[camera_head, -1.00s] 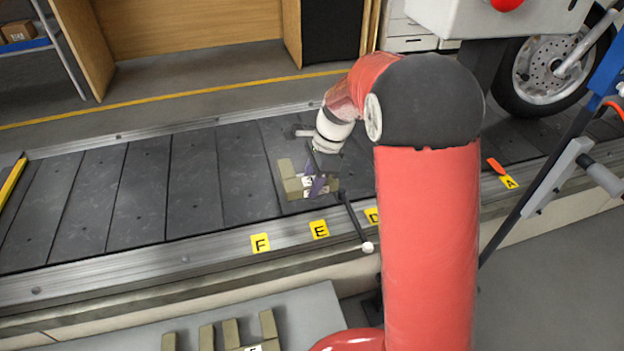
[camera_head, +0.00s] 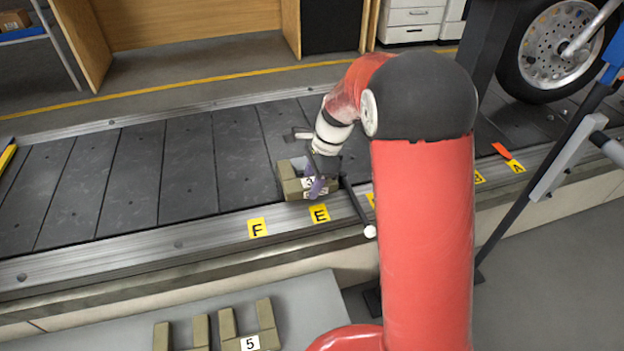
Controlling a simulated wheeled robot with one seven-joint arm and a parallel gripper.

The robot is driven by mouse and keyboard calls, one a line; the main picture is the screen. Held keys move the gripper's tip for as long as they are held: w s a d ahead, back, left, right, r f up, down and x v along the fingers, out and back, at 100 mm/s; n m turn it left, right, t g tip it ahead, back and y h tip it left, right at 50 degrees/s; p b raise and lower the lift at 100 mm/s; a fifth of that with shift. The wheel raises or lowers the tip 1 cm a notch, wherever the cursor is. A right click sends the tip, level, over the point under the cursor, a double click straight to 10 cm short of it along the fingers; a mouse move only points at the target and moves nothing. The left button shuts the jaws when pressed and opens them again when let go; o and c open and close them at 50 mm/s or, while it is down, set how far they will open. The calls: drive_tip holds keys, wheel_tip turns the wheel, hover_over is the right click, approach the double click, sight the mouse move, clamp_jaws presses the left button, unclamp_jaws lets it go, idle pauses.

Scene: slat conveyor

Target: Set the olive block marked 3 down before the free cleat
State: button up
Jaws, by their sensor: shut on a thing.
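The olive block marked 3 (camera_head: 291,186) is in my gripper (camera_head: 317,186), in the middle of the head view. It is notched, with a white label showing a 3. My gripper's purplish fingers are shut on it. The block is over the near side of the slat conveyor (camera_head: 185,165), just behind tag E (camera_head: 319,213). I cannot tell whether it touches the slats. My arm hides the belt to the right of the block, and I cannot make out a cleat for certain.
Yellow tags, including F (camera_head: 257,228) and A (camera_head: 515,166), line the near rail (camera_head: 150,246). An orange marker (camera_head: 502,151) is near A. Olive blocks, one marked 5 (camera_head: 249,343), stand on a grey surface (camera_head: 300,305) in front. The slats left of my gripper are bare.

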drive_tip(key=shift+f+b, duration=0.3)
drive_tip(key=shift+f, duration=0.25)
idle(0.4)
drive_tip(key=o, duration=1.4)
drive_tip(key=p+v, duration=0.1)
drive_tip(key=v, duration=0.7)
drive_tip(key=s+d+r+n+t+h+p, duration=0.1)
drive_tip(key=s+d+r+n+t+p, duration=0.3)
drive_tip(key=s+r+n, duration=0.65)
drive_tip(key=s+d+r+n, duration=0.1)
drive_tip(key=s, duration=0.4)
drive_tip(key=s+d+r+n+t+h, duration=0.1)
drive_tip(key=s+d+n, duration=0.1)
drive_tip(key=s, duration=0.3)
drive_tip(key=s+d+r+n+t+h, duration=0.1)
drive_tip(key=s+n, duration=0.1)
drive_tip(key=s, duration=0.3)
drive_tip(key=shift+s+d+r+p, duration=0.15)
drive_tip(key=shift+d+r+p, duration=0.05)
drive_tip(key=shift+r+p, duration=0.2)
